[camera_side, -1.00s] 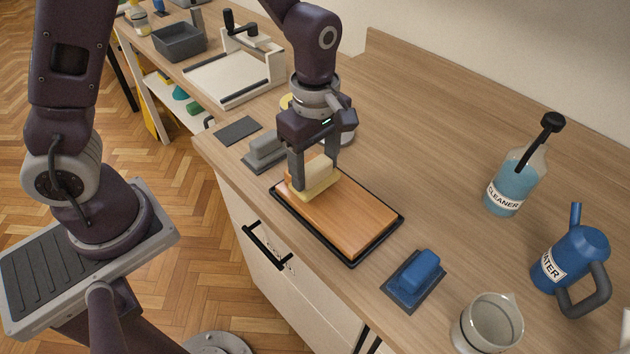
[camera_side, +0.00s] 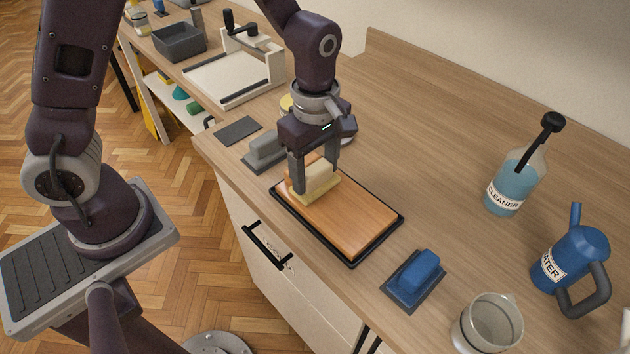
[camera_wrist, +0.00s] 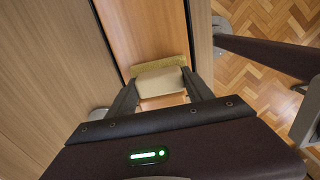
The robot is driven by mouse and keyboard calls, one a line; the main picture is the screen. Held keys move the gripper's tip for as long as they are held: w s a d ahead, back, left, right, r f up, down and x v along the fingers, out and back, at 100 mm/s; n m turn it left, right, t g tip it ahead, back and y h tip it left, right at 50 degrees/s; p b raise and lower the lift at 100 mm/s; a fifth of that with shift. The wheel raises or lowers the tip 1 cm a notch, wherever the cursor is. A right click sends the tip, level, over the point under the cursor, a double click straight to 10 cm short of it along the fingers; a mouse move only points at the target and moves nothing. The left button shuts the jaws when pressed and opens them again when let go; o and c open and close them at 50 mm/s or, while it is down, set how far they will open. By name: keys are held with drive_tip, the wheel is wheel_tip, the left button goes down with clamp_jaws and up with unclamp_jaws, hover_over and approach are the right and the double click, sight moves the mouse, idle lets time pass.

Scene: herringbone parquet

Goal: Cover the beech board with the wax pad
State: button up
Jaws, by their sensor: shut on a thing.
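The beech board (camera_side: 350,217) lies in a black-rimmed tray on the counter; it also shows in the wrist view (camera_wrist: 145,35). The wax pad (camera_side: 314,187) is a cream block with a yellowish underside. It sits at the left end of the board and looks to be touching its top, and in the wrist view the pad (camera_wrist: 160,82) lies across the board between my fingers. My gripper (camera_side: 316,179) points down, shut on the pad's block. The fingers hide part of the pad's sides.
A grey pad (camera_side: 264,150) lies just left of the board and a blue pad (camera_side: 417,274) on a dark mat to its right. A glass jug (camera_side: 488,325), a blue watering can (camera_side: 577,262) and a cleaner bottle (camera_side: 513,185) stand at the right. The counter behind the board is clear.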

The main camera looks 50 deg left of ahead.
drive_tip(key=shift+f, duration=0.1)
drive_tip(key=d, duration=0.7)
drive_tip(key=d, duration=0.6)
drive_tip(key=shift+d, duration=0.3)
drive_tip(key=a, duration=0.6)
drive_tip(key=shift+a, duration=0.4)
drive_tip(key=a, duration=0.6)
drive_tip(key=shift+a, duration=0.4)
